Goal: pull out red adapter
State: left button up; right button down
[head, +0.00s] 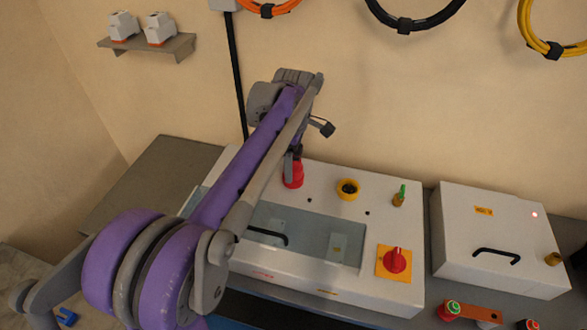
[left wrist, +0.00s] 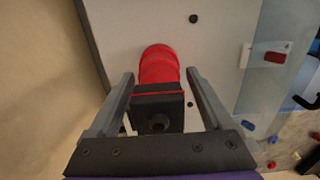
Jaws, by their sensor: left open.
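The red adapter (head: 293,175) stands on the top of the white machine (head: 385,217), near its back left. In the left wrist view the red adapter (left wrist: 160,66) is a round red piece with a dark square block on its near end. My left gripper (left wrist: 157,80) is open, with one finger on each side of the adapter and block. Gaps show between the fingers and the red part. In the head view my left gripper (head: 293,160) is right above the adapter and partly hidden by the arm. My right gripper is not in view.
A yellow ring socket (head: 348,189), a green-topped part (head: 400,196) and a red rotary switch (head: 397,260) sit on the machine. A second white box (head: 500,240) stands to the right. Cable coils (head: 415,12) hang on the wall.

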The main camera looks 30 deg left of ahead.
pick_arm(q)
jog(key=shift+f, duration=0.55)
jog(key=shift+r, duration=0.1)
grip_shut()
dwell(0.4)
